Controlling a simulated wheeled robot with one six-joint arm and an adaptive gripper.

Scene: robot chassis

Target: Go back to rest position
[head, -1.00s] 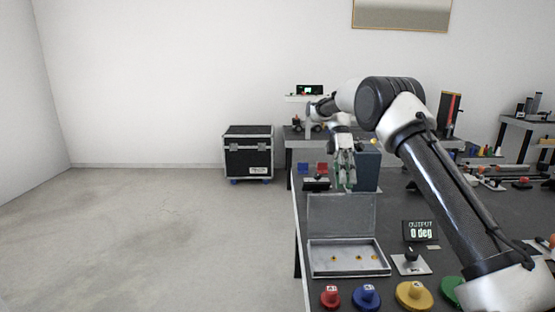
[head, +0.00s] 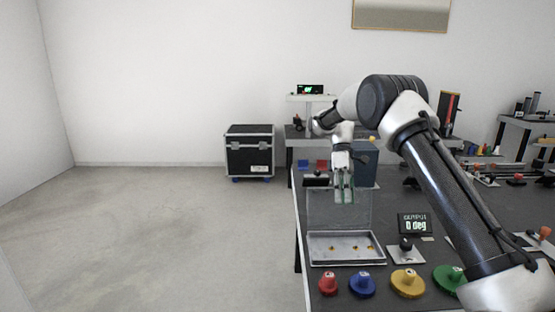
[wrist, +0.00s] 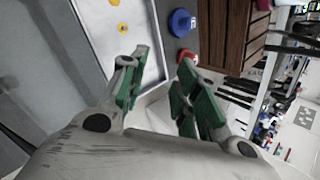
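My gripper (head: 344,192) hangs from my arm, pointing down, above the open lid of a grey box on the dark table. In the wrist view my gripper (wrist: 158,88) has its two green-padded fingers spread apart with nothing between them. The box (head: 315,248) has its lid (head: 322,212) raised, and small yellow-orange pieces (head: 333,248) lie on its pale floor. The box's pale floor (wrist: 106,38) also shows in the wrist view.
Red (head: 328,284), blue (head: 362,286), yellow (head: 407,284) and green (head: 449,279) knobs stand along the near table edge. A joystick (head: 406,250) and an output display reading 0 deg (head: 414,224) are right of the box. A black case (head: 249,156) stands on the open floor left.

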